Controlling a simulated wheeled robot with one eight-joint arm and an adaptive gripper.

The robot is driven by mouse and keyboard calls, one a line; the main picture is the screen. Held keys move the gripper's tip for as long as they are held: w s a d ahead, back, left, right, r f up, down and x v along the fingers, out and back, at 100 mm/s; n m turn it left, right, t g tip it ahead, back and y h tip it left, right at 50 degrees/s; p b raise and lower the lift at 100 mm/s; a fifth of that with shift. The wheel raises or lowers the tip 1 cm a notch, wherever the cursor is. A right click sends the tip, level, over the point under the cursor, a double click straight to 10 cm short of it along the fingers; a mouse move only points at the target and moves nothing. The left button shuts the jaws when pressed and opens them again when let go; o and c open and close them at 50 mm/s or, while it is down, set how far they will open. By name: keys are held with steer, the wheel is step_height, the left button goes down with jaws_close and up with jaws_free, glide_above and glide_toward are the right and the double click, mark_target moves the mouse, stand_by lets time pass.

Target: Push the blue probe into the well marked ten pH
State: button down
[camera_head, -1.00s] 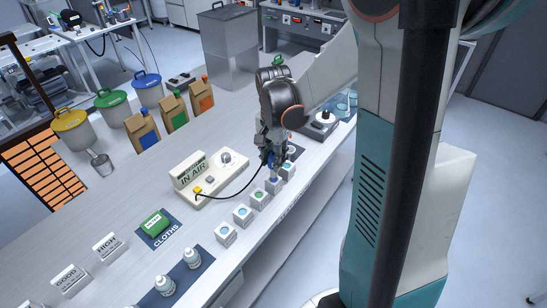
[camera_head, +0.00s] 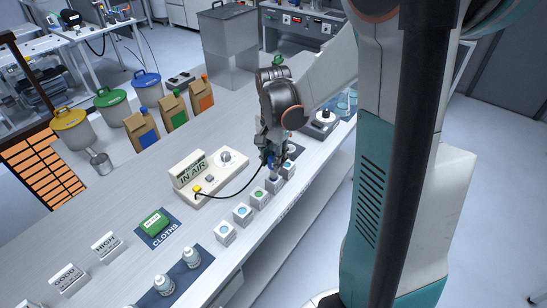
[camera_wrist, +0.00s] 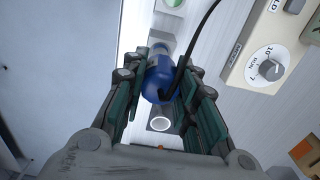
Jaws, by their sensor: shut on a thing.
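The blue probe (camera_wrist: 157,82) is held between the fingers of my gripper (camera_wrist: 158,62), with a black cable running from its top. In the head view the probe (camera_head: 271,161) sits over the far part of a row of small white wells, above or at a well block (camera_head: 273,184). I cannot tell whether its tip has entered a well. In the wrist view its lower end is pale and partly hidden, and a dark opening with a white ring (camera_wrist: 160,123) lies nearby. Other wells show blue and green tops (camera_head: 242,213). The pH markings are not legible.
A cream meter (camera_head: 207,178) reading "IN AIR" stands beside the row, joined to the cable. A green cloth pack (camera_head: 155,222), white bottles (camera_head: 191,257) and sign blocks (camera_head: 67,279) stand nearer.

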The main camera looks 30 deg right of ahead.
steer(key=shift+f+b, duration=2.25)
steer(key=shift+f, duration=0.5)
stand_by(0.3)
steer(key=c, duration=1.2)
jaws_free()
steer(key=shift+o, duration=0.2)
steer(key=o, duration=0.4)
steer(key=shift+o, duration=0.2)
steer(key=shift+r, duration=0.1)
steer(key=shift+r+p, duration=2.25)
steer(key=shift+r, duration=0.75)
